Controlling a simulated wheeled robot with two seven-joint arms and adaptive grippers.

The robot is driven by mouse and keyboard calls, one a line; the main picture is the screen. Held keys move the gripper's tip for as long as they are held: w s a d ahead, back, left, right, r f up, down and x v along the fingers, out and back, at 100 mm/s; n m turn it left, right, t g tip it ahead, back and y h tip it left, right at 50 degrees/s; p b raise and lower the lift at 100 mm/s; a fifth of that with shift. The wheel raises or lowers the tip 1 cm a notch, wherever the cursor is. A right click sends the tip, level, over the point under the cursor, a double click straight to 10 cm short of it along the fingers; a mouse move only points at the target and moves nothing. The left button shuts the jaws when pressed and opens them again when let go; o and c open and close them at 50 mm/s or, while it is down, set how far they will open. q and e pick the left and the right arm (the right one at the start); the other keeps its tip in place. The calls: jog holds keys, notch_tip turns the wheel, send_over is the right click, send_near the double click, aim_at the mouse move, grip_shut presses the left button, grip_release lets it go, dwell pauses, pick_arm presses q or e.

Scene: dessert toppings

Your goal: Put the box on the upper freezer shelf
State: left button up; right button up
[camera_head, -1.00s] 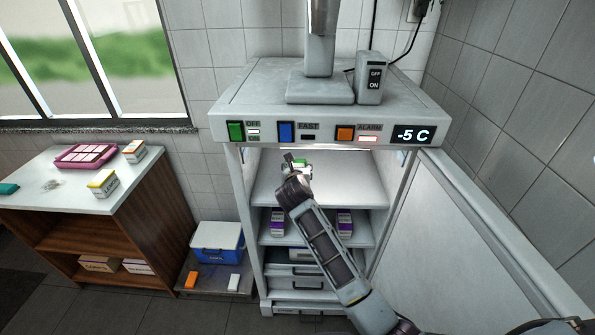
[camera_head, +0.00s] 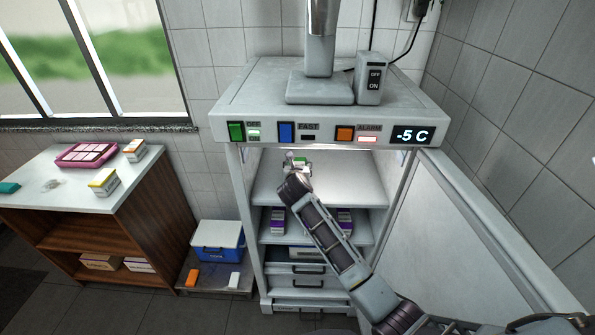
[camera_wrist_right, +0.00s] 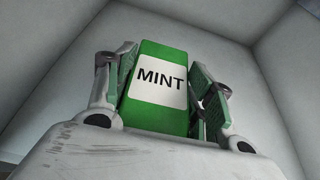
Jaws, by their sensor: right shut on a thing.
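The green box (camera_wrist_right: 158,88) with a white MINT label is between the fingers of my right gripper (camera_wrist_right: 160,95), which is shut on it. In the head view my right gripper (camera_head: 298,164) reaches into the open freezer, above the upper shelf (camera_head: 345,190), with the green box (camera_head: 301,161) showing at its tip. Whether the box touches the shelf cannot be told. In the wrist view the pale inner walls of the freezer surround the box. My left gripper is not in view.
The freezer (camera_head: 235,105) has its door (camera_head: 465,240) open to the right. Purple-and-white boxes (camera_head: 277,221) stand on the shelf below. A counter (camera_head: 50,200) with a pink tray (camera_head: 87,155) and a blue-and-white cooler (camera_head: 217,240) are at the left. The upper shelf's visible surface is clear.

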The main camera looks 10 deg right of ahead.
jog(key=shift+f, duration=0.75)
jog(key=shift+f, duration=0.1)
jog(key=o, duration=1.3)
jog(key=shift+b+v, duration=0.4)
jog(key=shift+v, duration=5.65)
